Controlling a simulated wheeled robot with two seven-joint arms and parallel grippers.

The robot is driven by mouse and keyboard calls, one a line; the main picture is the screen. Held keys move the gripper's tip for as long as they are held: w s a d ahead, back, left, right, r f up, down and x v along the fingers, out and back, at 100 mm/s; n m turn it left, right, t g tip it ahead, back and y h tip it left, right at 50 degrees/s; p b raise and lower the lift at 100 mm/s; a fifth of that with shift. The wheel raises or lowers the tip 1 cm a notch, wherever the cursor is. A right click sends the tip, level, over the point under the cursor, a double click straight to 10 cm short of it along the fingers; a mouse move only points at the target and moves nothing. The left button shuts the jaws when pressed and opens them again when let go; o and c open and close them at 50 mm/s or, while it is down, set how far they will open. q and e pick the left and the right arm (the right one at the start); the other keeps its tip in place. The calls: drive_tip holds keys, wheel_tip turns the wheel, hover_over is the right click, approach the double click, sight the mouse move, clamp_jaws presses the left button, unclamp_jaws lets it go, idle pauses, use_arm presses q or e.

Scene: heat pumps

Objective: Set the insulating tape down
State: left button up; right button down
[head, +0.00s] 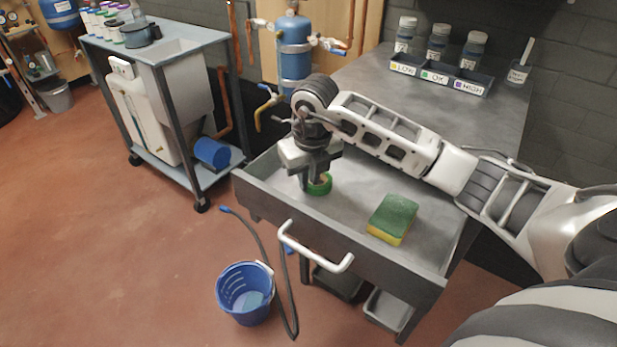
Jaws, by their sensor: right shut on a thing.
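The insulating tape is a green roll (321,187) in the open drawer (352,220), toward its left side. My right gripper (313,181) points down and is shut on the roll, low over the drawer floor. I cannot tell whether the roll touches the floor. The gripper hides part of the roll. My left gripper is not in view.
A green and yellow sponge (392,219) lies in the drawer, right of the tape. Drawer floor between them is bare. A blue bucket (245,292) and a trolley (160,100) stand on the floor.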

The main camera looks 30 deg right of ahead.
sight(312, 197)
drive_tip(key=shift+f, duration=0.15)
drive_tip(key=shift+f, duration=0.1)
drive_tip(key=c, duration=1.5)
unclamp_jaws()
drive_tip(key=shift+r, duration=0.4)
wheel_tip(312, 197, up, 11)
drive_tip(key=s, duration=0.1)
drive_tip(key=shift+s+r+p, duration=0.2)
drive_tip(key=shift+s+p, duration=0.1)
drive_tip(key=shift+a, duration=0.15)
